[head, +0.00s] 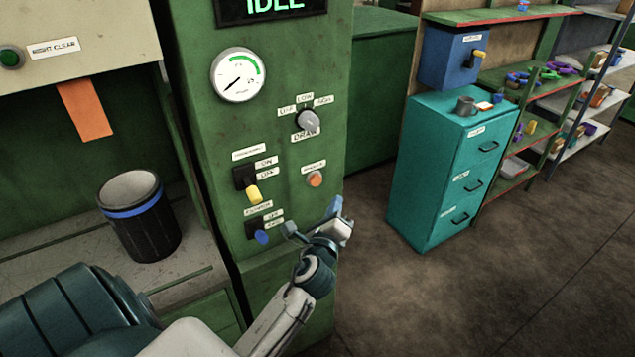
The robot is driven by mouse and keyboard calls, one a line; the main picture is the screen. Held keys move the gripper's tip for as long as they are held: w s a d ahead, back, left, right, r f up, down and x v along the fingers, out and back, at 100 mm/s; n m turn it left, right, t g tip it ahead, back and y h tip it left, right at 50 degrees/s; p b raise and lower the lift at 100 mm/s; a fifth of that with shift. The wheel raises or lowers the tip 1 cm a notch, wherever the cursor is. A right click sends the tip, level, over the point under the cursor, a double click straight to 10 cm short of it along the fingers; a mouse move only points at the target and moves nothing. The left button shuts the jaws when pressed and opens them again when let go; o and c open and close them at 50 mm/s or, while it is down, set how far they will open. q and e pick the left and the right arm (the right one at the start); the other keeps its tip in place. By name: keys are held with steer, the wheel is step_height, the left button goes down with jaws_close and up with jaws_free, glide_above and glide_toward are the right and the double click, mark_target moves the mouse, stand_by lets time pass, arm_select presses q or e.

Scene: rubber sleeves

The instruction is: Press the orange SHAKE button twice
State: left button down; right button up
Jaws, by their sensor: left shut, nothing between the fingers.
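The orange button (315,180) is on the front of the green control panel (215,135), at its right side, under a small label too blurred to read. My left gripper (336,207) is shut and empty. In the picture it is below and a little right of the button, apart from it, near the panel's right edge. The button is in plain sight. The display (272,5) at the panel's top reads IDLE. My right gripper is not in view.
A gauge (238,75), a rotary knob (308,121), a yellow lever (253,194) and a blue lever (262,237) share the panel. A black bin (143,222) stands at left. A teal cabinet (425,165) stands at right, with bare floor before it.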

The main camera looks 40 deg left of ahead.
mark_target(316, 180)
arm_select(q)
steer(key=w+a, duration=0.2)
steer(key=a, duration=0.3)
steer(key=shift+a, duration=0.35)
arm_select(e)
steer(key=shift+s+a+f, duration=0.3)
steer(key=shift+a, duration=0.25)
arm_select(q)
steer(key=shift+w, duration=0.1)
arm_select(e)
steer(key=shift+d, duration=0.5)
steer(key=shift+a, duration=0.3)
arm_select(q)
steer(key=shift+a, duration=0.1)
steer(key=shift+w+a, duration=0.15)
steer(key=shift+a, duration=0.15)
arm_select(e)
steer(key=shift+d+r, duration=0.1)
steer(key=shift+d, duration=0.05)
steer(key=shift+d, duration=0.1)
